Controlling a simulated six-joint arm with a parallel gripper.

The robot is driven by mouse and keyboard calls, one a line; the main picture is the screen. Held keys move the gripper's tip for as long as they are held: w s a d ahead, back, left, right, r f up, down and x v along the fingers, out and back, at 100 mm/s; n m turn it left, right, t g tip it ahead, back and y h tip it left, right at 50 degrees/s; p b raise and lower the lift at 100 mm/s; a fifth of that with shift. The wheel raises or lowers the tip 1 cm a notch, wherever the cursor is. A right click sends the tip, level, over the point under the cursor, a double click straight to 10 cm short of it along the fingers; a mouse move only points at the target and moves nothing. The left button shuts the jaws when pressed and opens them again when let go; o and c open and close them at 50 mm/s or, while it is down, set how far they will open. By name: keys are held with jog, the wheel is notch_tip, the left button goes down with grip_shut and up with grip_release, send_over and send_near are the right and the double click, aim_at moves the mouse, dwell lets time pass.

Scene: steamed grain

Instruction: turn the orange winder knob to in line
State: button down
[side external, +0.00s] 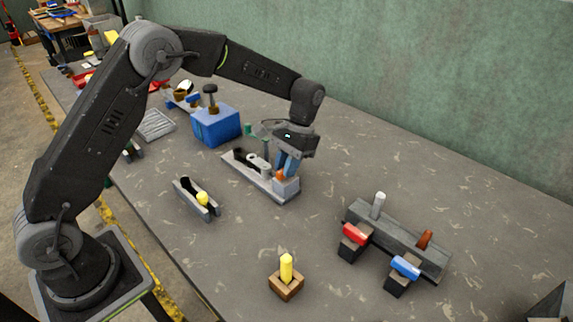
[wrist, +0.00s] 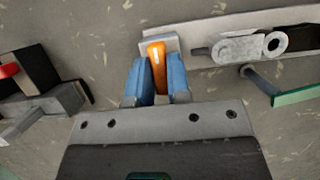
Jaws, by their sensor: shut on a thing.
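The orange winder knob (wrist: 157,66) sits on a pale block at one end of a light grey base plate (side external: 286,198). In the side view only a small part of the orange knob (side external: 281,174) shows below my fingers. My gripper (wrist: 158,80) points down at it, with its blue fingers on either side of the knob and shut on it. In the side view my gripper (side external: 284,168) hides most of the knob. In the wrist view the knob's long side runs nearly up the picture, between the fingers.
A grey lever part (wrist: 245,48) lies on the same plate beside the knob. A grey rack (side external: 395,240) with red and blue handles stands at right. A blue box (side external: 217,126) stands behind, a yellow peg on a wooden block (side external: 286,284) in front. Bare table lies between.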

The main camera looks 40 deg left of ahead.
jog(key=c, duration=1.1)
grip_release()
jog(key=v, duration=1.4)
jog(key=shift+s, duration=0.1)
